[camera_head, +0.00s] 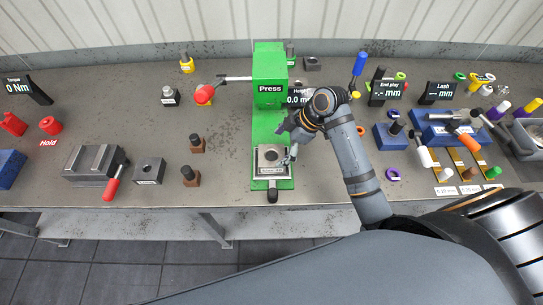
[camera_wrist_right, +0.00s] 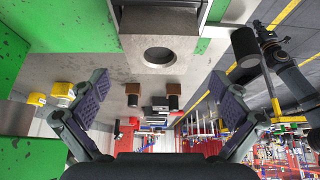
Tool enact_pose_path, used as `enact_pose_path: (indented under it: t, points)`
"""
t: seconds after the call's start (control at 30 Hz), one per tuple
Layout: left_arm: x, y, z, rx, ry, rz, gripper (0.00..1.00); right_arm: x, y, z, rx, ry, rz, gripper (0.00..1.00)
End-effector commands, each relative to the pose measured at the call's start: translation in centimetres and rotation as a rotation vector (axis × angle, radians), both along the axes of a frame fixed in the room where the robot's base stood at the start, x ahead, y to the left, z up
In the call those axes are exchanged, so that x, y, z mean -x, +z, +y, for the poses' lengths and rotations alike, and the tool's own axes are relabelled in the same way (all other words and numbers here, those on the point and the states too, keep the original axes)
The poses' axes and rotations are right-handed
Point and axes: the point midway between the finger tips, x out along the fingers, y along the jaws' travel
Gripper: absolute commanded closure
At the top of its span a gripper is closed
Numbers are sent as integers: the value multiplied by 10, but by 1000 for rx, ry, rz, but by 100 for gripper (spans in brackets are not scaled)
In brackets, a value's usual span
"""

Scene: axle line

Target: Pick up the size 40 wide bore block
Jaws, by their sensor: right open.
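A square grey block with a round bore (camera_head: 262,163) sits on the green press (camera_head: 268,70), below its head. A label shows on its front, too small to read. A second bored block (camera_head: 150,165) stands on the bench to the left, its label also unreadable. I cannot tell from the labels which is the size 40 wide one. My right gripper (camera_head: 291,142) is at the press, just above and beside the block there. In the right wrist view the gripper (camera_wrist_right: 158,92) is open and empty, with a bored grey block (camera_wrist_right: 186,52) ahead between its fingers. My left gripper is out of view.
A grey vise (camera_head: 92,160) with a red handle stands at the left. Dark posts with brown bases (camera_head: 190,176) stand between the second block and the press. A blue fixture (camera_head: 390,137) is right of my right arm. The bench's front edge is close.

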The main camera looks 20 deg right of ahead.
Motion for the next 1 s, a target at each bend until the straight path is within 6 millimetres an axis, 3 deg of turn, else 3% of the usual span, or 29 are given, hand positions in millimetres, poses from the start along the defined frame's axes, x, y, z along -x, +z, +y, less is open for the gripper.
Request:
enact_pose_path:
  t: [0.1,0.27,0.37,0.5,0.77,1.0]
  points:
    - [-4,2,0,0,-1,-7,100,-1,-7,4,1,1,0,0]
    - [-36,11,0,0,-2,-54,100,0,-12,7,-1,-2,3,0]
    - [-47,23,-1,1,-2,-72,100,0,-27,13,-3,-1,6,0]
    - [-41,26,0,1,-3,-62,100,-2,-49,21,-2,-1,2,0]
    - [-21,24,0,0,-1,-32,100,-3,-57,23,3,0,0,0]
    - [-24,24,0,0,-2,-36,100,-4,-56,23,2,-1,0,29]
